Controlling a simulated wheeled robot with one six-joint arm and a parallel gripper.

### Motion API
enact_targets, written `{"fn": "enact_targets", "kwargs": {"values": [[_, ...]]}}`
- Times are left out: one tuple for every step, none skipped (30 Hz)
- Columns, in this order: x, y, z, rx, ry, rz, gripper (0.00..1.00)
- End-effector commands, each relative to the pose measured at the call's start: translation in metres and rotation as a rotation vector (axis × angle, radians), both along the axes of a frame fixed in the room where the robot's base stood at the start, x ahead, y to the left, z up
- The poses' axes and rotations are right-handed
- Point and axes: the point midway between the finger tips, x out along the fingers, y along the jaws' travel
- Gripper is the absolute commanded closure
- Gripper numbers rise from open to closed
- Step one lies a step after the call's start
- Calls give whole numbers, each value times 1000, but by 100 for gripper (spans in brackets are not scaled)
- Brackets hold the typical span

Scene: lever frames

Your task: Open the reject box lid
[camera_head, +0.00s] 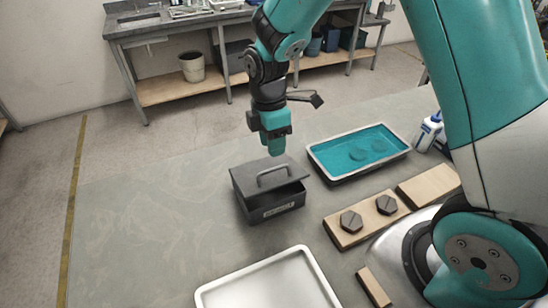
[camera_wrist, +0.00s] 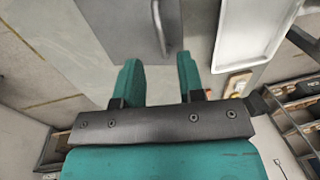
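The dark grey reject box (camera_head: 278,209) stands on the table with a label on its front. Its grey lid (camera_head: 246,179) lies over the top, with a dark gap along the front right, so it looks slightly raised or tilted there. A bar handle (camera_head: 272,170) stands on the lid. My gripper (camera_head: 276,150) is just above and behind the handle, apart from it as far as I can tell. In the wrist view my gripper (camera_wrist: 158,72) has its two teal fingers spread with nothing between them. The lid (camera_wrist: 122,28) and handle (camera_wrist: 161,28) show beyond the fingertips.
A teal-lined tray (camera_head: 335,153) is right of the box. A wooden block (camera_head: 348,234) with two dark hex pieces is at front right. A white tray (camera_head: 268,286) is in front. The table left of the box is clear.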

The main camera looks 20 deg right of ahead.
Motion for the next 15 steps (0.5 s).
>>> {"fn": "enact_targets", "kwargs": {"values": [[-3, 0, -10, -2, 7, 0, 64], [-4, 0, -16, -1, 6, 0, 64], [-5, 0, -24, -1, 6, 0, 64], [-6, 0, -29, -1, 6, 0, 64], [-7, 0, -34, -1, 5, 0, 64], [-7, 0, -39, -1, 4, 0, 64], [-7, 0, -43, -1, 4, 0, 64], [-8, 0, -47, -1, 3, 0, 64], [-8, 0, -51, 0, 2, 0, 64], [-8, 0, -53, 0, 2, 0, 64], [-9, 0, -55, 0, 2, 0, 64], [-9, 0, -57, 0, 0, 0, 64], [-9, 0, -59, 0, 0, 0, 64], [-9, 0, -60, 0, 0, 0, 64], [-9, 0, -60, 0, 0, 0, 64]]}}
